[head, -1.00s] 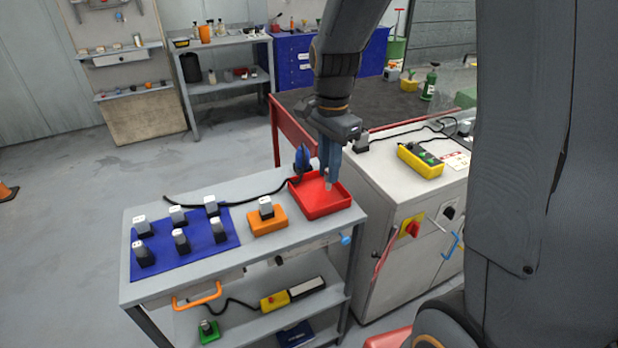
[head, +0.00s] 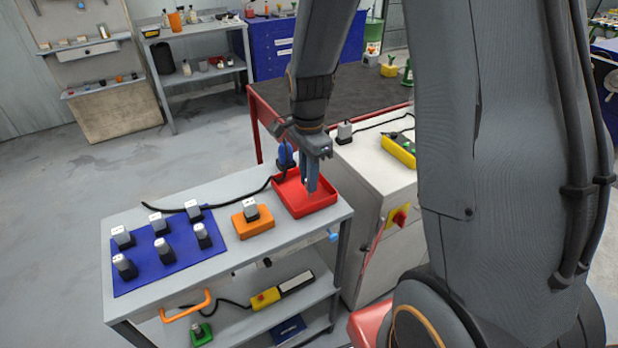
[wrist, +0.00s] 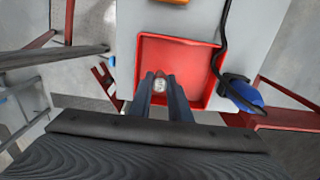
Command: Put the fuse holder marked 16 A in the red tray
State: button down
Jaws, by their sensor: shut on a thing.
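The red tray (head: 300,208) lies on the grey table at its right end; it also shows in the wrist view (wrist: 190,48). My gripper (head: 311,190) points down over the tray. In the wrist view my gripper (wrist: 160,76) is shut on a small fuse holder (wrist: 160,85) with a pale top. It is mostly hidden between the fingers and its marking is too small to read. I cannot tell whether it touches the tray floor. Several grey-and-black fuse holders (head: 163,246) stand on a blue mat (head: 180,264); their marks are not legible.
Another fuse holder (head: 251,208) stands in an orange block (head: 253,225) left of the tray. A blue plug (head: 286,155) on a black cable is close behind the tray. A white cabinet (head: 365,178) stands right of the table, with another fuse holder (head: 344,132) on top.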

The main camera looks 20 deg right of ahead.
jog(key=shift+f, duration=0.4)
jog(key=c, duration=1.7)
grip_release()
jog(key=shift+f, duration=0.15)
jog(key=shift+o, duration=0.2)
notch_tip(320, 180, up, 12)
jog(key=b, duration=0.3)
jog(key=s+f+n+t, duration=0.1)
jog(key=s+f+n, duration=0.6)
jog(key=s+n, duration=0.4)
jog(key=n, duration=0.4)
jog(key=shift+s+f+n+t, duration=0.15)
jog(key=shift+s+n+t, duration=0.15)
jog(key=shift+s+n, duration=0.1)
jog(key=shift+w, duration=0.1)
